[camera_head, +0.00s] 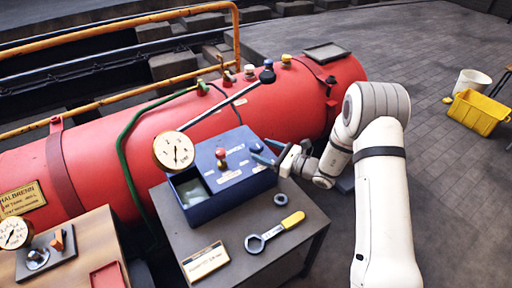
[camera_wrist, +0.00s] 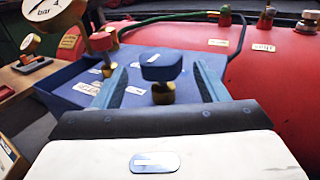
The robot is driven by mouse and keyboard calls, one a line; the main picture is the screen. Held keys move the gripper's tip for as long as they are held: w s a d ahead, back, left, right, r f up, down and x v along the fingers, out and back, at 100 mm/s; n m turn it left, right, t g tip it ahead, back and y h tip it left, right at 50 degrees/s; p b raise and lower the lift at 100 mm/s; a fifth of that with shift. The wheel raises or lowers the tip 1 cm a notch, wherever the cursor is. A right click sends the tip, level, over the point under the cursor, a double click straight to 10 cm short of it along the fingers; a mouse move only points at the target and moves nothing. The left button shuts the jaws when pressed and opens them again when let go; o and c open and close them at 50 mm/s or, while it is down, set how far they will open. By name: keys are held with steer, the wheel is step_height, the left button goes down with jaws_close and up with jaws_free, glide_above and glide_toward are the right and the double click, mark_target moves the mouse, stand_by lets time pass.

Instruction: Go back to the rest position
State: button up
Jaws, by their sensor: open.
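My gripper (camera_head: 267,151) is at the right end of a blue valve box (camera_head: 196,213). In the wrist view, my gripper (camera_wrist: 160,78) has its two blue fingers spread apart. A blue knob (camera_wrist: 163,67) on a brass stem shows between the fingers, with a gap on each side. I cannot tell how far ahead of the fingertips the knob is. A red knob (camera_head: 221,153) stands on the same box; it also shows in the wrist view (camera_wrist: 101,42). My arm reaches in from the right.
A large red boiler (camera_head: 150,125) with several small valves and a lever lies behind the box. A dial gauge (camera_head: 174,151) is at the box's left. A yellow-handled wrench (camera_head: 274,232) and a nut (camera_head: 281,199) lie on the grey table (camera_head: 232,268). Open floor and a yellow crate (camera_head: 478,113) are right.

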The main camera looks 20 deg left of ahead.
steer(key=shift+v, duration=1.05)
